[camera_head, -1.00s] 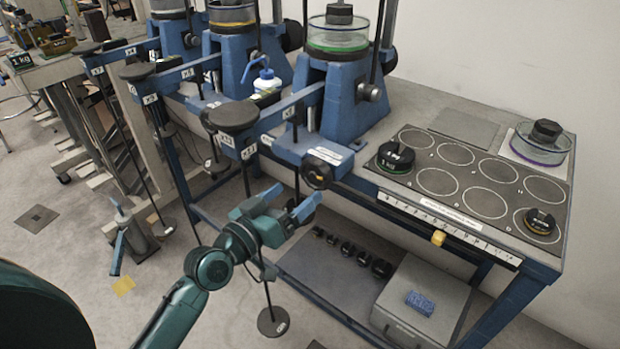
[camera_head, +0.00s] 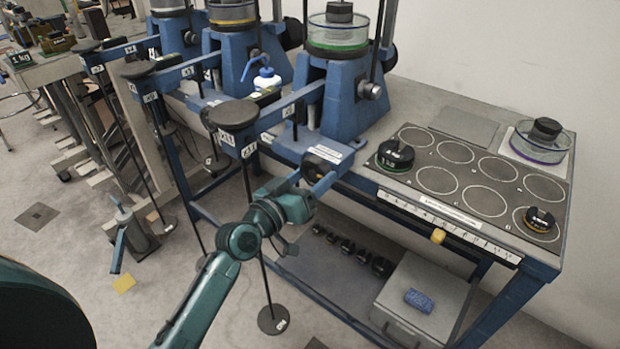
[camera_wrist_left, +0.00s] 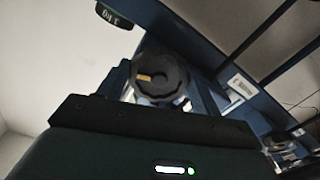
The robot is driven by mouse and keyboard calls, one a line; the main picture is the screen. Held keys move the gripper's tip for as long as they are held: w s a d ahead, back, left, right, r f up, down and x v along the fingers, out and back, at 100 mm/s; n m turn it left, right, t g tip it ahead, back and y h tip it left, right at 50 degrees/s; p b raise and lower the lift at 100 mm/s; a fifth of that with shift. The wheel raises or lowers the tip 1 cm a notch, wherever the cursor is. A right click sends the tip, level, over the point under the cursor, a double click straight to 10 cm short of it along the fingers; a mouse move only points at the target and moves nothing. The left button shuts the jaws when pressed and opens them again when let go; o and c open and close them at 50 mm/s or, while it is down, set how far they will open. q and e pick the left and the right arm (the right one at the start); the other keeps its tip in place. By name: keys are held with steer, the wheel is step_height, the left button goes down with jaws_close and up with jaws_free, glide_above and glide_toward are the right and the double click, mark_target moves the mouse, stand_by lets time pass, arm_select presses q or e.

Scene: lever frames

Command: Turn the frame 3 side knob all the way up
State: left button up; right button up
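The side knob of the nearest lever frame (camera_head: 347,104) is black and round. In the head view the knob (camera_head: 313,169) is partly hidden by my left gripper (camera_head: 308,183). My right gripper is out of view.
The bench (camera_head: 450,120) to the right carries a black weight (camera_head: 395,155), another weight (camera_head: 539,219) and a lidded dish (camera_head: 541,143). A hanging rod ends in a disc (camera_head: 273,319) below my arm. A grey box (camera_head: 420,302) stands on the lower shelf.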

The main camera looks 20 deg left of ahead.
arm_select(q)
steer(key=c, duration=0.5)
steer(key=shift+m, duration=0.4)
steer(key=o, duration=1)
steer(key=v, duration=1.3)
